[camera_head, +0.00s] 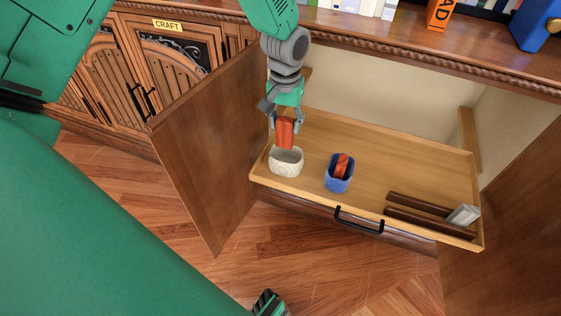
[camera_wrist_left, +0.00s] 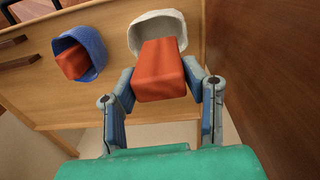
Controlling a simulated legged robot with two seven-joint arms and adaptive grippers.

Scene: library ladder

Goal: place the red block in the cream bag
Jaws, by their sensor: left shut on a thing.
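My left gripper (camera_head: 286,117) is shut on a red block (camera_head: 285,136) and holds it just above the cream bag (camera_head: 286,162). The bag stands open at the left front corner of the pulled-out wooden drawer tray (camera_head: 390,160). In the left wrist view the red block (camera_wrist_left: 161,72) sits between the two fingers (camera_wrist_left: 163,88), and its far end overlaps the mouth of the cream bag (camera_wrist_left: 158,18). I cannot tell whether its lower end is inside the rim. My right gripper (camera_head: 268,303) shows only in part at the bottom edge of the head view.
A blue bag (camera_head: 338,182) with a red item (camera_head: 342,166) in it stands to the right of the cream bag. Dark rails (camera_head: 430,222) and a grey block (camera_head: 463,215) lie at the tray's right. An open cabinet door (camera_head: 205,150) stands close on the left.

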